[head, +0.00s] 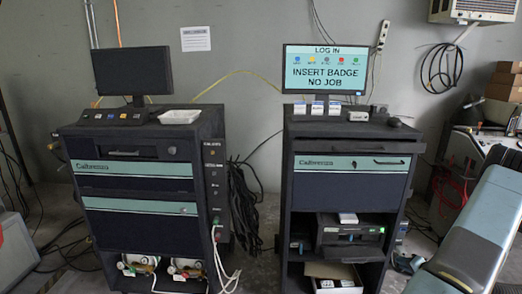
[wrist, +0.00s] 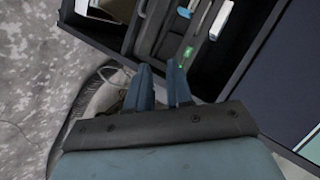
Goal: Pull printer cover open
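The dark printer (head: 350,235) sits on the open middle shelf of the right cabinet, with a white piece on top. Its front faces out and its cover looks closed, as far as this small view shows. In the wrist view the printer (wrist: 170,35) lies ahead of my fingertips, tilted by the camera angle, with a small green light on it. My gripper (wrist: 160,68) is open and empty, its two blue fingers apart and pointing at the printer. In the head view my gripper (head: 405,262) is low, just right of the right cabinet. I see no contact with the printer.
An open box (head: 335,283) sits on the shelf below the printer. The cabinet drawer (head: 352,166) above has a dark handle. A monitor (head: 325,69) reading "INSERT BADGE NO JOB" stands on top. The left cabinet (head: 140,195) stands apart, with black cables (head: 245,205) between.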

